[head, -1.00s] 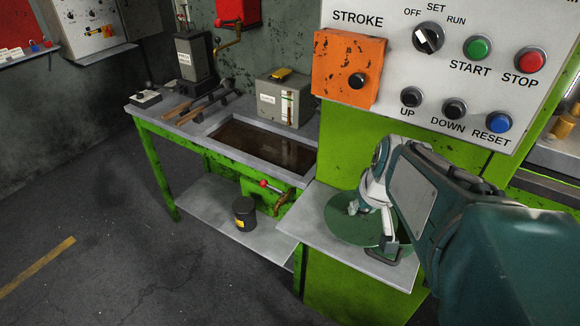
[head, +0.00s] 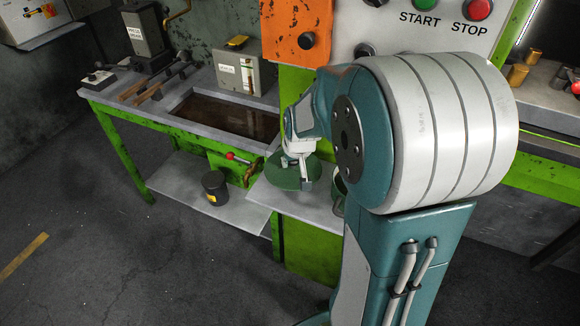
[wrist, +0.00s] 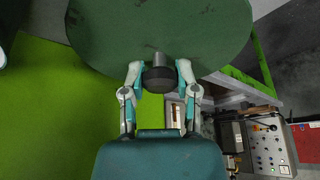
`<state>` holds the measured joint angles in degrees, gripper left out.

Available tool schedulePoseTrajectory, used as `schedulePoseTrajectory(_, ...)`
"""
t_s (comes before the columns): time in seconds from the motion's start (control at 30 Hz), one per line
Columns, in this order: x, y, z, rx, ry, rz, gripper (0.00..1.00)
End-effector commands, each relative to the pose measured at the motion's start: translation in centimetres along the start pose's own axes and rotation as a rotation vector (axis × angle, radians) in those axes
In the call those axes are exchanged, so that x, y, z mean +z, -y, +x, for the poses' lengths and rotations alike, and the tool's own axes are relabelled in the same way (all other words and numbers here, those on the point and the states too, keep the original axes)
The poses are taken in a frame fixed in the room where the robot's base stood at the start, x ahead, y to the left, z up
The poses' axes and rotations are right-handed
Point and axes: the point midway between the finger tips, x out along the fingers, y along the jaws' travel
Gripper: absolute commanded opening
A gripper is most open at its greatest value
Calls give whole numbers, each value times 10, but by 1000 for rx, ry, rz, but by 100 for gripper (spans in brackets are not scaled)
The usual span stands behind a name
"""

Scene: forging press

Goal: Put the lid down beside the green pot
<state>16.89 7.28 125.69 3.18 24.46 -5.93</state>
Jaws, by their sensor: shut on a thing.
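The lid is a round dark green disc (head: 290,174) with a dark knob, seen over the small grey shelf (head: 320,211) in the head view. It fills the top of the wrist view (wrist: 160,30). My gripper (wrist: 159,82) is shut on its knob (wrist: 158,77); in the head view my gripper (head: 304,172) stands above the lid. The green pot (head: 339,190) shows only as a strip to the right of the lid, mostly hidden behind my arm. I cannot tell whether the lid touches the shelf.
A bench (head: 140,112) with a sunken basin stands to the left, with a black can (head: 214,188) on its lower shelf. A red-knobbed crank (head: 240,160) is left of the lid. The control panel (head: 395,30) and orange box (head: 297,32) are behind. Open floor lies front left.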

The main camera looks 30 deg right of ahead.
Motion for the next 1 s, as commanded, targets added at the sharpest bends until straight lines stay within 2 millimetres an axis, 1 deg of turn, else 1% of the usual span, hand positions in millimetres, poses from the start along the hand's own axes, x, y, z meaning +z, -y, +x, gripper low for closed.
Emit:
schedulePoseTrajectory(0.07, 0, 3, 11, 0, 4, 0, 0)
schedulePoseTrajectory(0.1, 4, 3, 17, 0, 5, 0, 0)
schedulePoseTrajectory(0.23, 10, 3, 31, 1, 2, -1, 0)
schedulePoseTrajectory(0.6, 11, 2, 35, 1, 0, -1, 0)
schedulePoseTrajectory(0.63, 11, 2, 35, 1, 0, -1, 53)
schedulePoseTrajectory(0.67, 11, 2, 35, 1, 0, -1, 67)
schedulePoseTrajectory(0.7, 11, 2, 35, 1, 0, -1, 74)
schedulePoseTrajectory(1.0, 11, 3, 35, 1, 0, -1, 74)
